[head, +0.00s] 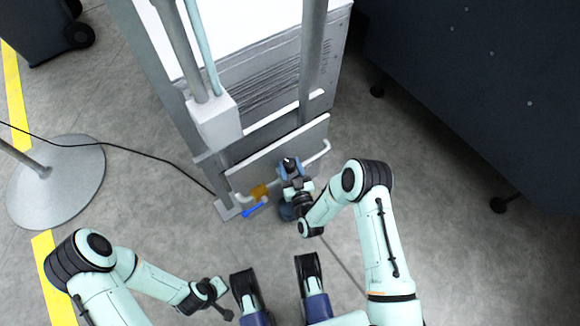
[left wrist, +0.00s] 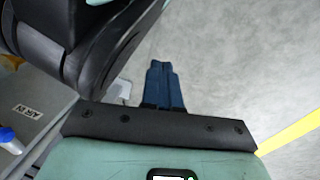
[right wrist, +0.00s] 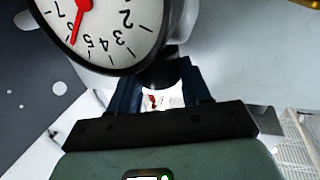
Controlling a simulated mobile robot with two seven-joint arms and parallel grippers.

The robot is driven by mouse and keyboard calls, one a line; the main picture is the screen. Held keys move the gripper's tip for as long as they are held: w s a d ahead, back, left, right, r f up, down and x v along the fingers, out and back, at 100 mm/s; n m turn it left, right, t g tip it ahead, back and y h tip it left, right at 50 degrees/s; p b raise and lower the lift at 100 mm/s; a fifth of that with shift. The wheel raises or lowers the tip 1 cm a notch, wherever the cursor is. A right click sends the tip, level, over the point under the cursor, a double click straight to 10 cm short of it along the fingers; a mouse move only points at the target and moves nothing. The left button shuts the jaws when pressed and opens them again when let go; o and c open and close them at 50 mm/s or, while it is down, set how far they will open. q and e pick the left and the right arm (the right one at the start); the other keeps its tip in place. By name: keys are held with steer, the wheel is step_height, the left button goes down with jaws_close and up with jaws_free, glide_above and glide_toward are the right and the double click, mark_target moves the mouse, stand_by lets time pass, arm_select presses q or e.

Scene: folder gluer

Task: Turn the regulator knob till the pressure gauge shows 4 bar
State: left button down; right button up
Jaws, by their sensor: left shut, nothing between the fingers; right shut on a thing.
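In the right wrist view the pressure gauge (right wrist: 105,35) has a white dial in a black rim, cut off by the top edge. Its red needle points between 5 and 7, about where the 6 belongs. The black regulator knob (right wrist: 163,75) is between the fingers of my right gripper (right wrist: 163,92), which is shut on it. In the head view my right gripper (head: 290,168) is at the machine's lower front, and the dial cannot be read there. My left gripper (head: 226,312) is shut and empty, low over the floor; its fingers (left wrist: 163,85) are together in the left wrist view.
A blue lever (head: 253,210) and a brass-coloured part (head: 259,191) sit left of my right gripper. An "AIR IN" label (left wrist: 28,108) shows in the left wrist view. A round stand base (head: 55,185) with a black cable is at left.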

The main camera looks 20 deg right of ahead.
steer(key=n+y, duration=0.1)
steer(key=y, duration=0.1)
steer(key=shift+d+f+n+y, duration=0.1)
steer(key=shift+d+n+y, duration=0.1)
steer(key=shift+n+y, duration=0.2)
steer(key=n+g+y, duration=0.1)
steer(key=y, duration=0.1)
steer(key=shift+d+n+y+b, duration=0.15)
steer(key=shift+n+y+b, duration=0.2)
steer(key=shift+n+y, duration=0.05)
steer(key=n+g+y, duration=0.1)
steer(key=n+g+y+b, duration=0.1)
steer(key=y, duration=0.1)
steer(key=n+g+y+b, duration=0.1)
steer(key=n+y, duration=0.1)
steer(key=shift+w+d, duration=0.2)
steer(key=shift+d, duration=0.05)
arm_select(q)
steer(key=s+f+g+b, duration=0.1)
steer(key=s+f+g, duration=0.1)
steer(key=s+f, duration=0.2)
steer(key=shift+s+a+f+n+g, duration=0.3)
steer(key=shift+s+a+g, duration=0.15)
steer(key=shift+s, duration=1.2)
arm_select(e)
steer(key=shift+n+g+y, duration=1)
steer(key=shift+g+y, duration=0.2)
steer(key=shift+y, duration=0.1)
arm_select(q)
steer(key=shift+s, duration=0.1)
